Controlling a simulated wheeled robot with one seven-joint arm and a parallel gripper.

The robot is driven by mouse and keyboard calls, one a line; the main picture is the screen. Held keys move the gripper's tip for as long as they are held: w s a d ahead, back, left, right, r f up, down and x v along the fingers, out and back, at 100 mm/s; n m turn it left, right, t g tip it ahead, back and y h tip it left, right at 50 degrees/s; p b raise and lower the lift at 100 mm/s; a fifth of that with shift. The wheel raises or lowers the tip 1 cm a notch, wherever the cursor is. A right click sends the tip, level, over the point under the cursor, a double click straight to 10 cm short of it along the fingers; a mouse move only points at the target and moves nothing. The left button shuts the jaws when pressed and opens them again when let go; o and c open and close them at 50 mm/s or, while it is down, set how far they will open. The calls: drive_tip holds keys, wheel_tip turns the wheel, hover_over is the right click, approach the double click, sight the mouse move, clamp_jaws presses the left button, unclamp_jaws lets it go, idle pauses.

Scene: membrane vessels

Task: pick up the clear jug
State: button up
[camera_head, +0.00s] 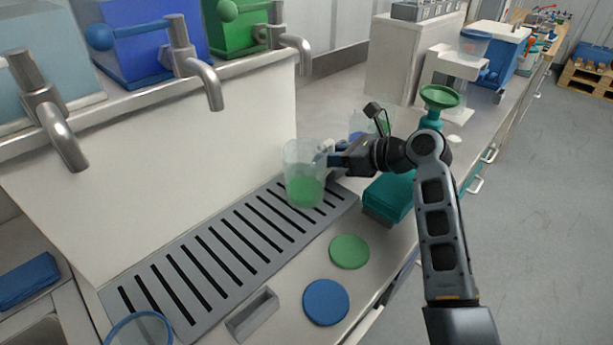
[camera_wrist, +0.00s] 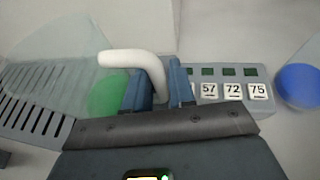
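The clear jug (camera_head: 304,160) is see-through with a green patch low in it. It appears upright over the far end of the slotted grey drip tray (camera_head: 345,199); I cannot tell whether its base touches the tray. In the wrist view its clear body (camera_wrist: 55,50) is at the left, and its white handle (camera_wrist: 130,58) runs between my fingers. My gripper (camera_head: 331,158) reaches the jug from the right. In the wrist view the blue fingers of my gripper (camera_wrist: 160,88) flank the handle closely, with no clear gap, and look shut on it.
Metal taps (camera_head: 205,84) overhang the tray at the left. A teal box (camera_head: 389,197), a green disc (camera_head: 349,251) and a blue disc (camera_head: 326,302) lie nearby. Another clear vessel (camera_head: 357,115) stands behind my gripper. A numbered strip (camera_wrist: 232,90) lies beyond the fingers.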

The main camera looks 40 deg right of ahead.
clamp_jaws()
drive_tip(key=shift+r, duration=0.15)
drive_tip(key=shift+r, duration=0.25)
wheel_tip(320, 180, up, 3)
drive_tip(key=shift+r, duration=0.2)
drive_tip(key=s+d+r, duration=0.4)
drive_tip(key=d+r, duration=0.3)
drive_tip(key=d, duration=0.3)
drive_tip(key=shift+s+d+p, duration=0.2)
drive_tip(key=shift+d+p, duration=0.1)
drive_tip(key=shift+d, duration=0.1)
